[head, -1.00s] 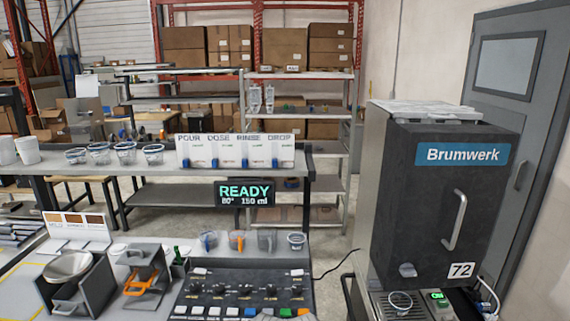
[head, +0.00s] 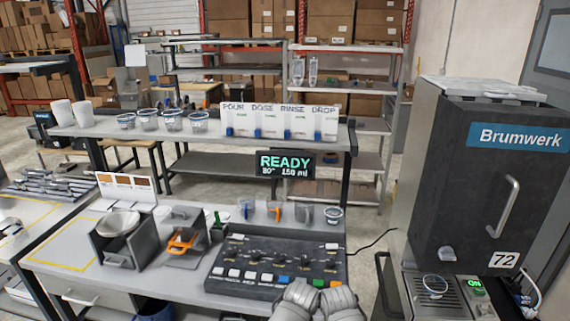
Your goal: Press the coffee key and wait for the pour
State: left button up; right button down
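The dark control panel (head: 275,266) lies on the bench with several knobs and a front row of white, blue, green and orange keys. The key labels are too small to read, so I cannot tell which is the coffee key. The display (head: 285,164) above it reads READY, 80° and 150 ml. The black Brumwerk machine (head: 480,170) stands at the right with a cup (head: 435,285) on its grate and a small green ON display (head: 475,287). Grey rounded parts of my arm cover the panel's front right corner. I see no fingertips of either gripper.
An orange-handled holder (head: 182,241) and a bin with a pale bowl (head: 118,223) stand left of the panel. Several small cups line the bench's back. The shelf (head: 200,133) holds cups and a POUR, DOSE, RINSE, DROP board (head: 280,121). A cable runs between bench and machine.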

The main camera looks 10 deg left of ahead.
dwell(0.4)
pick_arm(q)
grip_shut()
dwell(0.4)
dwell(1.2)
